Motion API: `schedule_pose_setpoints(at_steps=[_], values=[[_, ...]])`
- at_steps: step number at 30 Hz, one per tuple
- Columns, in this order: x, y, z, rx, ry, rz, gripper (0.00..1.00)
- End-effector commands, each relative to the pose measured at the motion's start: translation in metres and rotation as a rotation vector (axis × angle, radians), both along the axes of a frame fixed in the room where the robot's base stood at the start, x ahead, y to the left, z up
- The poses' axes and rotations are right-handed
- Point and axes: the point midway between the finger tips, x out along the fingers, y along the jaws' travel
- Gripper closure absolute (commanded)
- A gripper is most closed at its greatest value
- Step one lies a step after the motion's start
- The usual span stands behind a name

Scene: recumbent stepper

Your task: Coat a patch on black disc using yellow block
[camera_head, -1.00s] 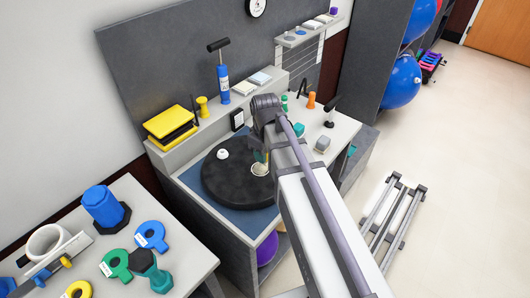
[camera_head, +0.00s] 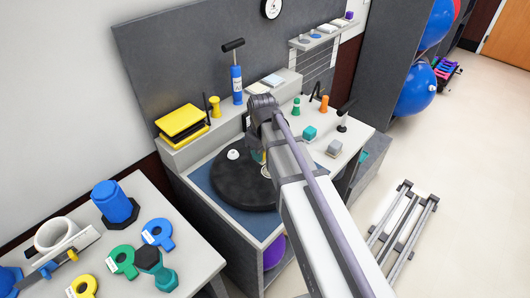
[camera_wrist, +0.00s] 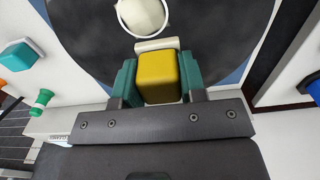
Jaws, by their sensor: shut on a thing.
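The black disc (camera_head: 240,188) lies on a blue mat on the workbench. It also fills the upper part of the wrist view (camera_wrist: 85,45). My gripper (camera_wrist: 157,80) is shut on the yellow block (camera_wrist: 158,70), which sits between its green fingers over the disc. A pale strip (camera_wrist: 157,44) shows at the block's far end. Just beyond it is a cream round spot (camera_wrist: 141,14) partly edged by a white ring. In the head view my arm hides most of the gripper and block. I cannot tell whether the block touches the disc.
A white knob (camera_head: 233,154) stands on the disc. A blue mat (camera_head: 213,198) borders it. A teal block (camera_head: 309,133), a grey block (camera_head: 334,148) and a green piece (camera_head: 296,107) stand right of my arm. Yellow boxes (camera_head: 181,121) and a blue pump (camera_head: 237,85) are on the back ledge.

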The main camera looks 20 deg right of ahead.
Motion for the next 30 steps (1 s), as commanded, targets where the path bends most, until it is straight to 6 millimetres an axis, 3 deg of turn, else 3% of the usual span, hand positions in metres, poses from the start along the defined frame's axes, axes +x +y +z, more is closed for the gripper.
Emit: schedule_pose_setpoints(at_steps=[1, 7, 9, 15, 30], values=[[0.0, 0.0, -0.014, 0.0, 0.0, 0.0, 0.81], [0.0, 0.0, -0.05, 0.0, 0.0, 0.0, 0.81], [-0.001, -0.015, -0.041, 0.0, 0.0, -0.003, 0.81], [-0.002, -0.036, -0.043, 0.0, 0.0, -0.001, 0.81], [-0.002, -0.038, -0.043, 0.0, 0.0, 0.0, 0.81]])
